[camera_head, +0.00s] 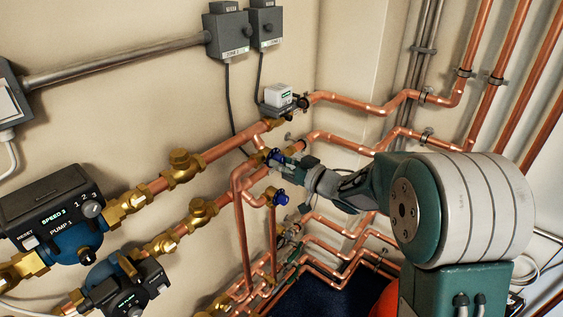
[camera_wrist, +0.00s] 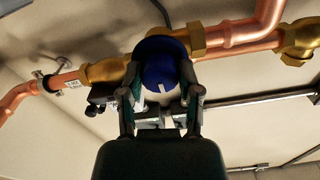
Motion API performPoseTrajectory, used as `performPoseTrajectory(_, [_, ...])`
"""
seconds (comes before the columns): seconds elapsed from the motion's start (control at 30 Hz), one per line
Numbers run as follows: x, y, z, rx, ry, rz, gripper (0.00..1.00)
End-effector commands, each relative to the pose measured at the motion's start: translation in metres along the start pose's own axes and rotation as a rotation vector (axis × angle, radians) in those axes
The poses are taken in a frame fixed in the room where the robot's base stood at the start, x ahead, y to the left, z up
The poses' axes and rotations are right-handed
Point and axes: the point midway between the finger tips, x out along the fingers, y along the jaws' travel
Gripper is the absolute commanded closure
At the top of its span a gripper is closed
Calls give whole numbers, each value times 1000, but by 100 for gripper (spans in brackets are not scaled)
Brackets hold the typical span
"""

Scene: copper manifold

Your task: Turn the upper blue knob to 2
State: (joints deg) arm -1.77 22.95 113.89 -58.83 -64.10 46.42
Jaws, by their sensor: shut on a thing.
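The upper blue knob (camera_head: 275,154) sits on a brass valve on the copper pipe, and my gripper (camera_head: 287,161) reaches it from the right. In the wrist view the round blue knob (camera_wrist: 159,62) lies between the two fingers of my gripper (camera_wrist: 160,78), which are shut on its sides. A short pale mark shows on the knob's rim, toward the gripper. The fingers hide part of the knob in the head view, and no number scale can be read. A lower blue knob (camera_head: 280,197) stands free just below my gripper.
Pump 1 (camera_head: 52,213), with a "SPEED 3" display, and a second pump (camera_head: 128,287) are at lower left. A white-topped valve actuator (camera_head: 278,98) is above the knob. Two grey zone boxes (camera_head: 228,36) hang on the wall. Copper pipes crowd around and below my gripper.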

Motion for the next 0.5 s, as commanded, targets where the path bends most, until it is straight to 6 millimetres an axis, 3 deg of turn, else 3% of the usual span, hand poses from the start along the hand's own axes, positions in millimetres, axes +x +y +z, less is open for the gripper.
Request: performPoseTrajectory(0.5, [0, 1, -1, -303, 2, 4, 100])
